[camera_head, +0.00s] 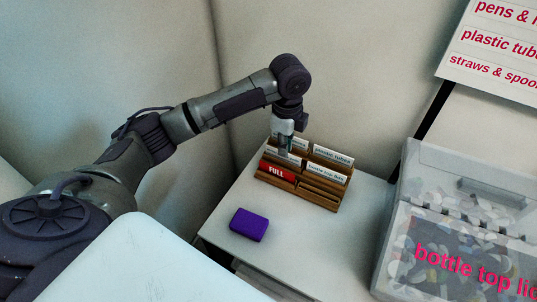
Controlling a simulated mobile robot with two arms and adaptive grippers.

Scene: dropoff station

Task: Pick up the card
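A wooden card holder (318,199) with stepped rows stands on the white table near the wall. A white card reading "plastic tubes" (333,156) stands at its back right, and a white card that seems to read "bottle top lids" (327,174) stands in front of it. A red card reading "FULL" (277,171) stands at the front left. Further white cards at the left are partly hidden by my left gripper (283,150). This gripper points down at the holder's left rows, its tips at the cards. Whether its fingers are closed on a card is unclear. My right gripper is out of view.
A purple block (249,225) lies on the white table (300,250) in front of the holder. A clear bin (408,180) labelled "bottle top lid…" stands at the right. A sign (495,45) hangs above it. Walls rise behind the holder.

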